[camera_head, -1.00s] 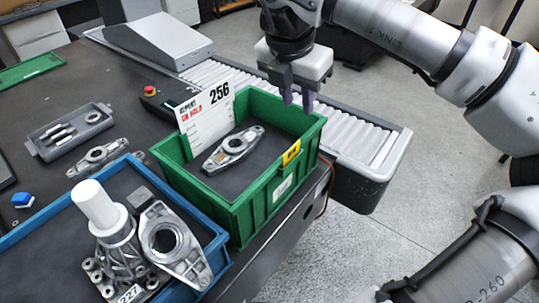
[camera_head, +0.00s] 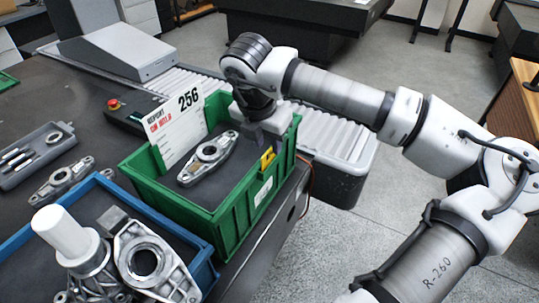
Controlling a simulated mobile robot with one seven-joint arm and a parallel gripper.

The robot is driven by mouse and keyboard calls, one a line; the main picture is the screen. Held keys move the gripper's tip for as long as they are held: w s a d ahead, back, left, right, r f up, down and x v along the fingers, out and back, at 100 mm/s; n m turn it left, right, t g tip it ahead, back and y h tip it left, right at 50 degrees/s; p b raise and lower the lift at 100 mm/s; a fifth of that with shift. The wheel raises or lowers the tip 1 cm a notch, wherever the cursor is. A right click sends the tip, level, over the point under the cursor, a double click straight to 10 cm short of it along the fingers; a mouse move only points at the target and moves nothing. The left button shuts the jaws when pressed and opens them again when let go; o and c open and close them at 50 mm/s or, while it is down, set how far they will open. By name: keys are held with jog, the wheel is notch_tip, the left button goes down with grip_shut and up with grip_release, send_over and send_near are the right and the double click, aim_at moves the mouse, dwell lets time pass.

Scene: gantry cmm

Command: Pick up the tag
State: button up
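A small yellow tag (camera_head: 267,160) with a dark mark sits at the top of the near right wall of the green bin (camera_head: 222,222). My gripper (camera_head: 265,134) points down, low over the bin's right part, just behind and above the yellow tag. Its dark fingers look apart with nothing seen between them. The fingertips are small and partly lost against the bin, and I see no contact with the tag.
A grey metal bracket (camera_head: 208,158) lies inside the green bin. A blue-rimmed tray (camera_head: 150,205) with metal parts and a white cylinder (camera_head: 66,232) stands at front left. A roller conveyor (camera_head: 345,140) runs behind the bin. Open floor lies to the right.

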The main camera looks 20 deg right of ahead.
aim_at(269, 150)
jog(key=p+x, duration=0.1)
jog(key=x, duration=0.3)
jog(key=shift+w+a, duration=0.1)
jog(key=shift+w, duration=0.05)
grip_shut()
